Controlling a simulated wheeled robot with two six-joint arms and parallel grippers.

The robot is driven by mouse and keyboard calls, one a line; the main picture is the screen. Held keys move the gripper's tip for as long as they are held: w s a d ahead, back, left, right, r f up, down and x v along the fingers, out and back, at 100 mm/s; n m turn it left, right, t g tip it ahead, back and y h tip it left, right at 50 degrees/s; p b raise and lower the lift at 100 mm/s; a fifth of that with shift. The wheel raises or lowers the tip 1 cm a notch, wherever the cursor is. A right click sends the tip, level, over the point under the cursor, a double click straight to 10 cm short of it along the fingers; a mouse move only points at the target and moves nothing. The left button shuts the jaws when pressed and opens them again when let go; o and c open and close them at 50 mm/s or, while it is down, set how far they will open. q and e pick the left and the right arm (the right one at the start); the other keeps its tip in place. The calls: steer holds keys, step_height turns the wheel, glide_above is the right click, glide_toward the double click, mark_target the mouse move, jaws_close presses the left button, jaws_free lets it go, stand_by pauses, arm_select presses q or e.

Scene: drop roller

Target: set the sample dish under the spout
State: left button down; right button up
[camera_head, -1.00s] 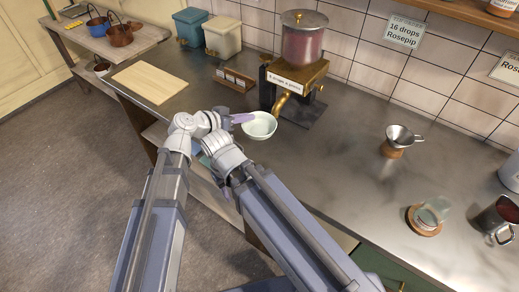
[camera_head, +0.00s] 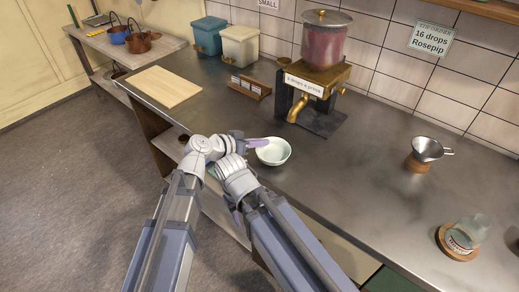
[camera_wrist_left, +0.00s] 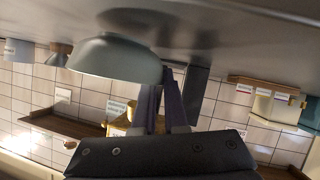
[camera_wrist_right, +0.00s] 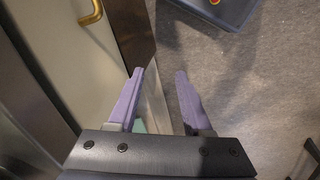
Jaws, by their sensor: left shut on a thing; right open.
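The pale sample dish (camera_head: 273,152) is near the counter's front edge, in front and slightly left of the brass spout (camera_head: 296,110), not under it. My left gripper (camera_head: 254,144) is shut on the dish's rim from the left. The left wrist view, upside down, shows the dish (camera_wrist_left: 115,62) beside the purple fingers (camera_wrist_left: 160,105), close to the counter. I cannot tell whether it touches the counter. My right gripper (camera_wrist_right: 158,88) is open and empty in its wrist view, over the floor and cabinet front.
The dispenser with a red tank (camera_head: 324,42) stands on a dark base plate (camera_head: 322,124). A label holder (camera_head: 249,88) and a wooden board (camera_head: 167,87) lie left. A metal funnel (camera_head: 426,148) and a glass jar (camera_head: 467,234) stand right. Counter between them is clear.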

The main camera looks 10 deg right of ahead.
arm_select(q)
steer(key=shift+f, duration=0.35)
arm_select(e)
steer(key=shift+f, duration=0.4)
arm_select(q)
steer(key=shift+f, duration=0.15)
steer(key=c, duration=1)
jaws_free()
arm_select(e)
steer(key=shift+f, duration=0.1)
arm_select(q)
steer(key=shift+o, duration=0.2)
steer(key=shift+r, duration=0.25)
steer(key=p+v, duration=0.5)
steer(key=v, duration=0.7)
steer(key=shift+f, duration=0.2)
arm_select(e)
steer(key=shift+r, duration=2.65)
